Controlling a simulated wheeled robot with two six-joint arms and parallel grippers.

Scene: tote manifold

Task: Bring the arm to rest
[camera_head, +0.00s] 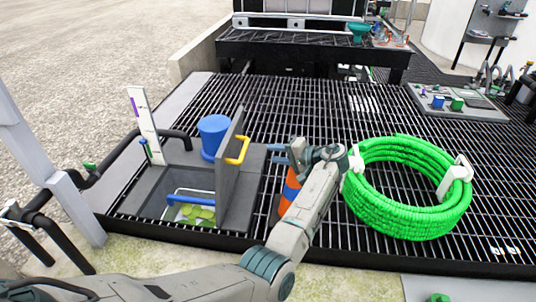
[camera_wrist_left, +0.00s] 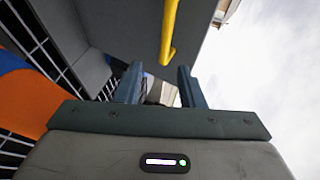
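My left arm reaches in from the lower left. Its left gripper (camera_head: 274,154) is above the grating, just right of the upright grey lid (camera_head: 228,160). The two blue-grey fingers also show in the wrist view (camera_wrist_left: 160,84), apart with nothing held between them. A yellow handle (camera_head: 238,151) is on the lid, to the left of the fingertips; it also shows above the fingers in the wrist view (camera_wrist_left: 168,32). The handle and fingers appear apart. My right gripper is in neither view.
An orange and blue object (camera_head: 290,190) stands close behind my arm. A blue bucket (camera_head: 212,134) is beside the lid. An open sump (camera_head: 165,206) holds green items. A green hose coil (camera_head: 405,214) lies right of my wrist. The grating (camera_head: 320,105) behind is mostly clear.

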